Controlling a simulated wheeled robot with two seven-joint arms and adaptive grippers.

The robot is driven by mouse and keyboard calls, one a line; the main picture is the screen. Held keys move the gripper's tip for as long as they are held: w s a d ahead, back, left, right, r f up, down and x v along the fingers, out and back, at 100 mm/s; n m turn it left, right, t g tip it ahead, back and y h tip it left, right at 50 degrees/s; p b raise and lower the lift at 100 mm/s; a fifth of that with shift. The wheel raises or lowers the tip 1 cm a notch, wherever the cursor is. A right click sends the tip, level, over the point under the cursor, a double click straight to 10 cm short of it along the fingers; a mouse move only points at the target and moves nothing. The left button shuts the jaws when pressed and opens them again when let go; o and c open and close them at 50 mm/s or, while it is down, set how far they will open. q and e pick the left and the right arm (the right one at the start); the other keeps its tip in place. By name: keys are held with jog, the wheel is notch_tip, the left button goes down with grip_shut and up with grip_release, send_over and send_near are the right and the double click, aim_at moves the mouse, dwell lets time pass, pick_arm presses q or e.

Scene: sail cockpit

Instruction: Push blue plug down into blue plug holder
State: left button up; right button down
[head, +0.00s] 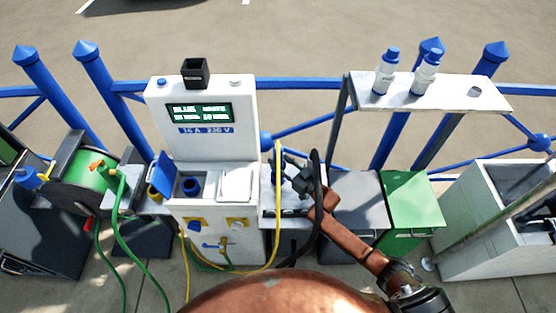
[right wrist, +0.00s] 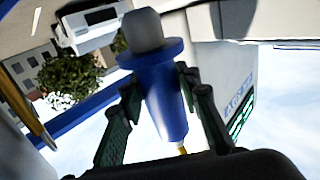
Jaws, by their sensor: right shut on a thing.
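My right gripper (head: 297,180) is just right of the white pedestal (head: 205,88). In the right wrist view its two dark fingers close on the blue plug (right wrist: 160,95), which has a wide blue collar and a grey end. A yellow cable (head: 278,205) arches up beside the gripper; the plug cannot be made out in the head view. A round blue socket (head: 190,186), which looks like the blue plug holder, sits on the pedestal's ledge, left of the gripper and apart from it. A blue flap (head: 165,173) stands raised beside it. My left gripper is not in view.
A white flap (head: 235,183) lies right of the blue socket. A green hose reel (head: 90,178) stands left, a green box (head: 412,205) right. A raised shelf (head: 450,95) holds white bottles with blue caps. A black cable (head: 318,190) loops close to my gripper.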

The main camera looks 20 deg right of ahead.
notch_tip(320, 180, down, 3)
jog(key=shift+f+b, duration=0.1)
jog(key=shift+b, duration=1)
jog(key=shift+f+b, duration=0.7)
jog(key=shift+f, duration=0.05)
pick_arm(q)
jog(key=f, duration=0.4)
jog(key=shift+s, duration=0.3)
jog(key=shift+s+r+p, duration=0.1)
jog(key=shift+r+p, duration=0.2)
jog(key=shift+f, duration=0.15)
pick_arm(e)
jog(key=shift+f, duration=0.15)
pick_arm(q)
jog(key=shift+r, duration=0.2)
pick_arm(e)
jog(key=shift+r, duration=0.2)
pick_arm(q)
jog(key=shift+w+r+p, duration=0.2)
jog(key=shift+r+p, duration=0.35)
jog(key=shift+p, duration=0.05)
pick_arm(e)
jog(key=shift+r, duration=0.6)
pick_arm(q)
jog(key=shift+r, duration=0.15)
